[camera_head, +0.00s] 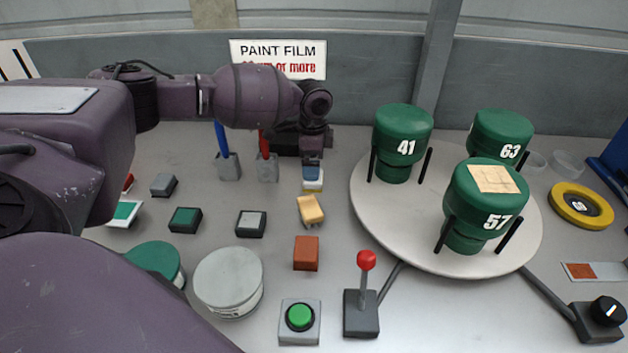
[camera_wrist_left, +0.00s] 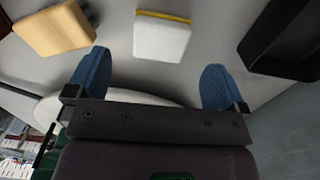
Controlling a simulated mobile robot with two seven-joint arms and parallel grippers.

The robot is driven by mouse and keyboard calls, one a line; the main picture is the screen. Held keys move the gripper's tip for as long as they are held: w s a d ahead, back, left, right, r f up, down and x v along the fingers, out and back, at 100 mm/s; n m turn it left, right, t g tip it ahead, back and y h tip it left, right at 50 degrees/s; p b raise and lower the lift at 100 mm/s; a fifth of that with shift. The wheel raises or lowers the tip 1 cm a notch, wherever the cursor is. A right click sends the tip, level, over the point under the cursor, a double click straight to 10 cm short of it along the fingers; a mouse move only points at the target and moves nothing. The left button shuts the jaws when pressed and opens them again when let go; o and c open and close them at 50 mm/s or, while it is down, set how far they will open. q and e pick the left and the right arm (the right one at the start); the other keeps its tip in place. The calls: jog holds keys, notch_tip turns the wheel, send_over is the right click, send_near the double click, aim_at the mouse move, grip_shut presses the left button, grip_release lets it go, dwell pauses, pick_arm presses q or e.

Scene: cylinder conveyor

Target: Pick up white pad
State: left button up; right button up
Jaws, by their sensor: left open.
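The white pad (camera_wrist_left: 162,38) has a thin yellow layer along one edge and lies flat on the grey table. In the head view the white pad (camera_head: 313,184) shows just in front of a blue fingertip. My left gripper (camera_wrist_left: 155,82) is open and empty, with its two blue fingertips spread wider than the pad. The pad lies ahead of the gap between them and touches neither, as far as I can see. In the head view my left gripper (camera_head: 312,165) is near the back of the table, partly hidden by its own wrist. My right gripper is not in view.
A tan pad (camera_head: 311,210) lies in front of the white pad, and a black tray (camera_wrist_left: 285,38) is beside it. Brush holders (camera_head: 228,166) stand to the left. A round turntable (camera_head: 400,240) with green numbered cylinders is to the right. A red-knobbed lever (camera_head: 365,262) stands in front.

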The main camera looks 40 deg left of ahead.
pick_arm(q)
jog(key=shift+f+b, duration=0.35)
jog(key=shift+f, duration=2.55)
jog(key=shift+c, duration=0.5)
jog(key=c, duration=0.9)
